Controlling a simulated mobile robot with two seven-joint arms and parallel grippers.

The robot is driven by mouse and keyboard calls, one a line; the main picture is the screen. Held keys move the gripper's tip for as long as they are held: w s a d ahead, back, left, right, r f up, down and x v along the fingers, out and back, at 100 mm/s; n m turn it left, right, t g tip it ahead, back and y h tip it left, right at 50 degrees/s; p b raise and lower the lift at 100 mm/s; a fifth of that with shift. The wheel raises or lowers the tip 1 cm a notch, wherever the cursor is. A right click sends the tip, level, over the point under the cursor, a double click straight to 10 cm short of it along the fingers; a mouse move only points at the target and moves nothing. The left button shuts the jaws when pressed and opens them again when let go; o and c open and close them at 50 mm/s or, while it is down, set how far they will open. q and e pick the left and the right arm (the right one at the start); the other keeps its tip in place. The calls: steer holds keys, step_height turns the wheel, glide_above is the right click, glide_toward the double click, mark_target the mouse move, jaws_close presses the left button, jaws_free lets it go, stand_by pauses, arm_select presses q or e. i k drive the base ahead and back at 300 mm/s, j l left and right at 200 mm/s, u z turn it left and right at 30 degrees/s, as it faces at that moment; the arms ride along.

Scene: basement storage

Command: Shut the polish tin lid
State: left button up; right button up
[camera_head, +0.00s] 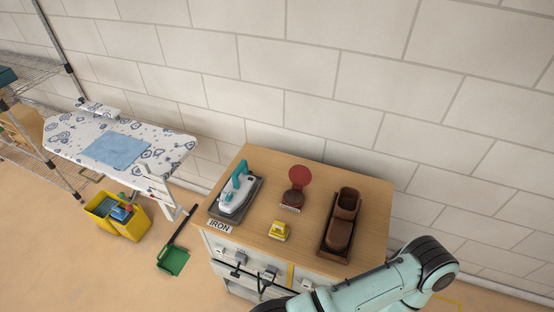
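The polish tin (293,198) sits near the middle of the wooden cabinet top. Its round red lid (300,175) stands open, raised upright at the back of the tin. A small pale label shows at the tin's front. One teal arm of mine crosses the bottom right, in front of the cabinet, and runs out of the bottom edge. Neither of my grippers shows, so I cannot see whether they are open or shut.
On the cabinet top (265,170), an iron (236,193) rests on a plate at the left. A yellow item (280,231) is in front of the tin, and brown shoes (341,220) stand in a tray at right. An ironing board (75,135) and yellow bucket (133,228) are left.

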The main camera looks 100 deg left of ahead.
mark_target(299, 174)
steer(key=k+j, duration=0.3)
steer(key=k, duration=0.15)
steer(key=k+j, duration=0.35)
steer(key=k, duration=0.1)
